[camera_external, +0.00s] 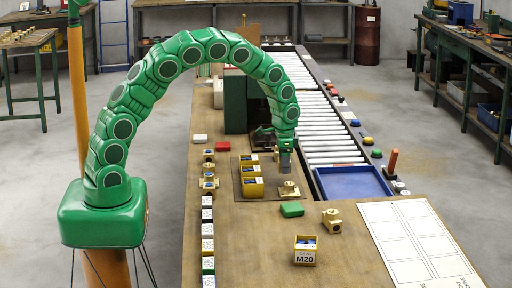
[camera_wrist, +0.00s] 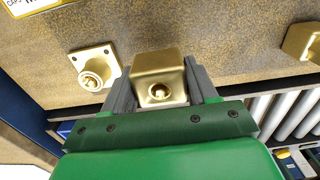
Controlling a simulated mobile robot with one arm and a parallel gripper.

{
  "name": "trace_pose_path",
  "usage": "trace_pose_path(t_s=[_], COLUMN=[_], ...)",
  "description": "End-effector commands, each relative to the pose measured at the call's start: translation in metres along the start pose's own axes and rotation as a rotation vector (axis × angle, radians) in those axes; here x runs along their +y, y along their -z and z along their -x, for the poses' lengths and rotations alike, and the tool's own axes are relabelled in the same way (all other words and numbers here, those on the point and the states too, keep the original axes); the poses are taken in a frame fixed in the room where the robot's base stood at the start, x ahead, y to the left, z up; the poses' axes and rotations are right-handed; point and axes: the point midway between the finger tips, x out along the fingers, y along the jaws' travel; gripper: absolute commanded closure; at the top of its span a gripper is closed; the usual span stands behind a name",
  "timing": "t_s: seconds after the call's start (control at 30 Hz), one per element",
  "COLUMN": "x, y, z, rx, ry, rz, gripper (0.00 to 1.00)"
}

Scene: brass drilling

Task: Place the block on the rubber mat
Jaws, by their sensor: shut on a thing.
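My gripper (camera_wrist: 157,88) is shut on a brass block (camera_wrist: 160,68) with a round hole in its near face. The fingers press on its two sides. In the outside view my gripper (camera_external: 285,160) points down over the bench's right side, and the held block cannot be made out clearly. A dark brown sheet (camera_external: 270,194), which looks like the rubber mat, lies below it under several yellow bins. A brass flanged fitting (camera_external: 289,190) stands close by; it also shows left of the held block in the wrist view (camera_wrist: 95,68). Any gap below the block cannot be judged.
Yellow bins (camera_external: 252,187) stand left of my gripper. A green block (camera_external: 292,209), another brass piece (camera_external: 332,220) and a CAPS M20 bin (camera_external: 305,251) lie nearer. A blue tray (camera_external: 352,184) and roller conveyor (camera_external: 320,130) are to the right. The front bench is partly clear.

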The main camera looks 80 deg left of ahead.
Motion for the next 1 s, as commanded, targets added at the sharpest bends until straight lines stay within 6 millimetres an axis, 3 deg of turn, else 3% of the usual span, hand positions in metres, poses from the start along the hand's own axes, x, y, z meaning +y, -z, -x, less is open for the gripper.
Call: trace_pose_path(t_s=[0.3,0.57,0.97,1.0], x=[-0.002,-0.003,-0.002,-0.003], y=[0.007,0.007,0.008,0.008], z=[-0.009,-0.037,-0.041,-0.042], rx=[-0.001,0.000,0.002,0.002], ry=[-0.001,-0.001,0.000,0.000], rz=[0.000,0.001,0.000,0.000], gripper=[1.00,1.00,1.00,0.41])
